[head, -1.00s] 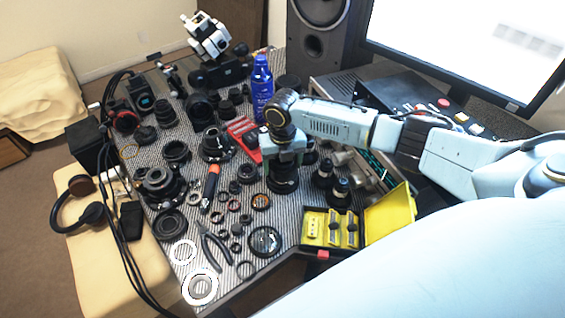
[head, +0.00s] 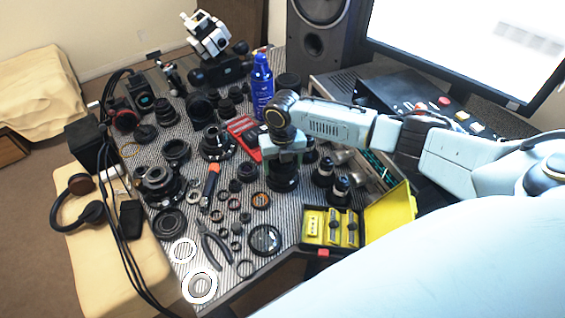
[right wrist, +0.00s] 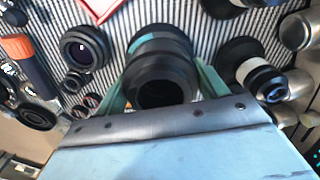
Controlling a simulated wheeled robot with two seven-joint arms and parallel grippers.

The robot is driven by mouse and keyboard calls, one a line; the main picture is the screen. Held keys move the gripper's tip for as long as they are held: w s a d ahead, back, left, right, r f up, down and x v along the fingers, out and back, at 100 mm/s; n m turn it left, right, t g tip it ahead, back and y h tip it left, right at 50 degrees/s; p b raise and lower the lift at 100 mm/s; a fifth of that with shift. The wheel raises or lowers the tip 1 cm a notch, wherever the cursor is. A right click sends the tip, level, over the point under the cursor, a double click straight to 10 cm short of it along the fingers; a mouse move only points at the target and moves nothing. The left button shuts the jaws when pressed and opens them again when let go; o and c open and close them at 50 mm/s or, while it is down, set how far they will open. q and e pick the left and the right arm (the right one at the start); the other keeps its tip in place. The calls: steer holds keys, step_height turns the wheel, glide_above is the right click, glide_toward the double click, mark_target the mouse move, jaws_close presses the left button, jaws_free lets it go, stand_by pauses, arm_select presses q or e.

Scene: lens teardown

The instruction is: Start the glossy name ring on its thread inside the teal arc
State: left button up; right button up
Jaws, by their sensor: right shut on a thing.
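My right gripper (head: 284,152) reaches down over a black lens barrel (head: 282,178) standing on the striped mat. In the right wrist view its two green fingers (right wrist: 163,92) close around the sides of a black ring-like part (right wrist: 163,86) at the barrel's near end. This looks like the name ring, but no lettering can be read. A teal arc (right wrist: 142,42) shows on the barrel just beyond it. The thread is hidden, and I cannot tell whether the ring is seated or only touching. My left gripper is out of view.
A yellow open case (head: 327,226) stands right of the barrel, and dark lens parts (head: 330,180) stand close by. A blue can (head: 261,86) and a red tray (head: 243,130) are behind. Pliers (head: 214,243) and loose rings crowd the striped mat (head: 290,228).

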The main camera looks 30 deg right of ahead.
steer(key=o, duration=1.1)
steer(key=shift+c, duration=0.2)
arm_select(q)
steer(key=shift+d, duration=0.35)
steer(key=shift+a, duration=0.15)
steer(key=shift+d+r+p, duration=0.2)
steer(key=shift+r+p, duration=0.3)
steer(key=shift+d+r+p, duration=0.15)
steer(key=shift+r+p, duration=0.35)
arm_select(e)
step_height(320, 180, up, 14)
steer(key=shift+f, duration=0.25)
